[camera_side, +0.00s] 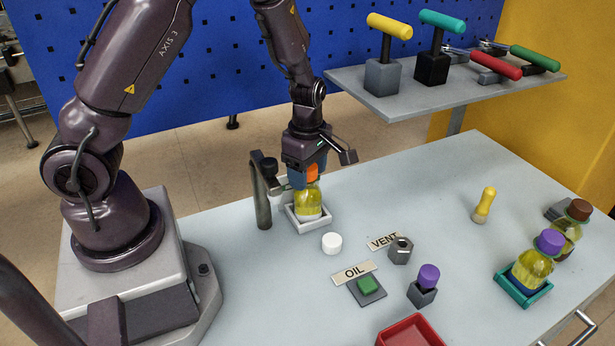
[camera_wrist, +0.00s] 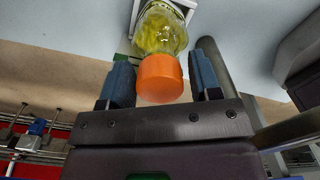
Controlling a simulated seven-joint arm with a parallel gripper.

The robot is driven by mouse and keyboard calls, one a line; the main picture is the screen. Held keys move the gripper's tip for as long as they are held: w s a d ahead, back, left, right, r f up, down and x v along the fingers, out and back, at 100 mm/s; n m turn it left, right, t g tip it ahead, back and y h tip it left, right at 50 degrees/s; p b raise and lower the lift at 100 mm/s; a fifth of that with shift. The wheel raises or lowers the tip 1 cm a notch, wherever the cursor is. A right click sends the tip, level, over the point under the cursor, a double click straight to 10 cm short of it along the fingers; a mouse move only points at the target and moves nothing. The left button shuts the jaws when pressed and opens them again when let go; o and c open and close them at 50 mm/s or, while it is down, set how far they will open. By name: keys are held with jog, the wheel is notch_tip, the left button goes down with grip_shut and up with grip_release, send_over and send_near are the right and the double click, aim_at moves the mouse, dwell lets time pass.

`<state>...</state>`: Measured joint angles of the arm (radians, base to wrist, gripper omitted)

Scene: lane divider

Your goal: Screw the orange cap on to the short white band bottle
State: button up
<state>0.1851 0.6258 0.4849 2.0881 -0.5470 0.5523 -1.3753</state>
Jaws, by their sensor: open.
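The short bottle (camera_side: 307,199) holds yellow liquid, has a pale band low down and stands upright in a white square holder (camera_side: 310,222). The orange cap (camera_side: 312,172) sits at its mouth; how far it is threaded cannot be told. In the wrist view the orange cap (camera_wrist: 160,78) is in front of the bottle (camera_wrist: 160,32). My gripper (camera_side: 309,177) is over the bottle top, with its blue fingers on either side of the cap. In the wrist view my gripper (camera_wrist: 161,80) is open, with gaps between the cap and both fingers.
A dark post with a clamp (camera_side: 263,200) stands close to the left of the holder. A white cap (camera_side: 332,243), an OIL label (camera_side: 354,273), a green button (camera_side: 368,285) and a hex nut (camera_side: 401,250) lie in front. A purple-capped bottle (camera_side: 533,270) stands right. A tool shelf (camera_side: 430,98) overhangs behind.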

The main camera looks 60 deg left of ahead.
jog(key=c, duration=0.6)
jog(key=shift+m, duration=0.7)
jog(key=shift+m, duration=0.9)
jog(key=shift+m, duration=0.8)
jog(key=shift+m, duration=1.8)
